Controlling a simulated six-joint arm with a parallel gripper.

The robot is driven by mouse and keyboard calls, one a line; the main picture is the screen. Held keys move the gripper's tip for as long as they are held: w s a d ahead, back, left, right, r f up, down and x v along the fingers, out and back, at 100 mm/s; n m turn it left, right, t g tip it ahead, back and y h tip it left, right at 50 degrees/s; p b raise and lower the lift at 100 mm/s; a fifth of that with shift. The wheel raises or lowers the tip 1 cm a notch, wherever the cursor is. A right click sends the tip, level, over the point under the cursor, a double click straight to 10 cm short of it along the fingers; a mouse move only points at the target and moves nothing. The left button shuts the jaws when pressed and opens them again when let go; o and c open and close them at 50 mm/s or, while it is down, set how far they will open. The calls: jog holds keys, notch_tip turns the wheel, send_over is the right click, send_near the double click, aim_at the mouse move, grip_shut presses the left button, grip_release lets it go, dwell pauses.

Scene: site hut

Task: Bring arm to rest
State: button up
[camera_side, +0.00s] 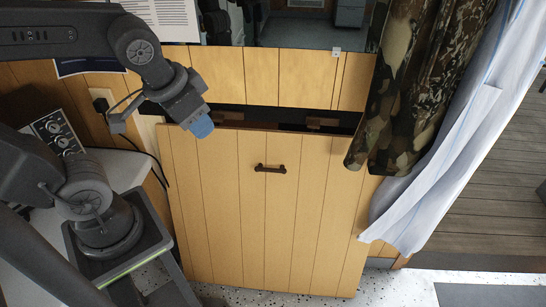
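My dark grey arm reaches across the upper left, and my gripper (200,126) hangs at its end, pointing down and to the right. A pale blue piece shows at its tip; I cannot tell whether it is part of the fingers or something held. The gap between the fingers is not visible. The tip appears in front of the top left corner of a wooden plank panel (228,200), and I cannot tell whether they touch. A dark handle (270,169) is on the panel, apart from the gripper.
A dark gap runs above the panel, below a wood-planked wall (280,75). A camouflage cloth (415,80) and a pale blue-white curtain (470,130) hang at the right. A box with dials (57,132) stands at the left. Speckled floor (385,287) shows below.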

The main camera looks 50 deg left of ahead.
jog(key=shift+s+d+r+t+h, duration=0.55)
jog(key=shift+s+d+t+h, duration=0.05)
jog(key=shift+s, duration=0.05)
